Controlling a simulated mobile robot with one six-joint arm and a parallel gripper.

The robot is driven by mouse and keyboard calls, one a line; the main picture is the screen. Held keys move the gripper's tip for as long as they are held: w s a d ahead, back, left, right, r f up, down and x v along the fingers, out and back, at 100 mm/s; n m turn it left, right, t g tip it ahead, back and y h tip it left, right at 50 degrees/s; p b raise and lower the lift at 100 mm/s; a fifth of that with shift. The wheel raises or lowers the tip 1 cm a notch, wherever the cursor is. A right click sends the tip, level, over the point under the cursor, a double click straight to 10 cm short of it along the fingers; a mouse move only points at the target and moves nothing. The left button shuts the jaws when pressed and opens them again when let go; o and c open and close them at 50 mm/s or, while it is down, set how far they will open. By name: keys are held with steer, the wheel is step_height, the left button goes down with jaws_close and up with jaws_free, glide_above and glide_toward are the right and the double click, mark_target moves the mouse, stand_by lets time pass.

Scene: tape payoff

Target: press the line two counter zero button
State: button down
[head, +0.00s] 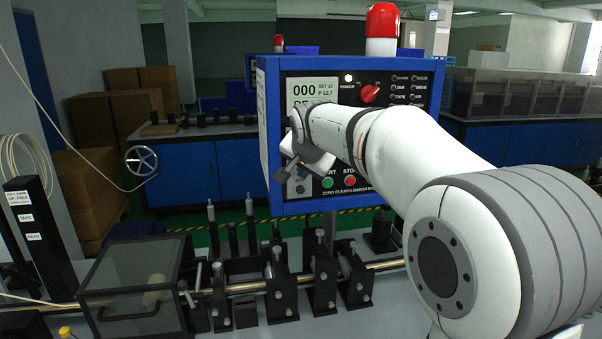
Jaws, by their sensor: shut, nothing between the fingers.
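A blue control box (262,130) with a black face stands at the centre. A green button (328,183) and a red stop button (350,181) sit low on the face. A label (349,192) below them begins "ZERO CLEARS BATCH". My gripper (281,175) is small and dark here, shut and empty, in front of the panel's lower left part. I cannot tell whether it touches the panel. I cannot make out the counter zero button for certain near it.
A red lamp (382,22) tops the box, and a red knob (370,93) is on its face. Below is a line of black roller stands (282,290) with a clear-lidded box (135,277) at left. A second blue cabinet (187,182) stands behind.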

steer(key=shift+s, duration=0.15)
steer(key=s+b, duration=0.1)
steer(key=s, duration=0.1)
steer(key=s+d+b, duration=0.1)
steer(key=s+b, duration=0.1)
steer(key=s, duration=0.1)
steer(key=shift+s+d+b, duration=0.1)
steer(key=shift+s+b, duration=0.2)
steer(key=shift+s, duration=0.05)
stand_by(0.8)
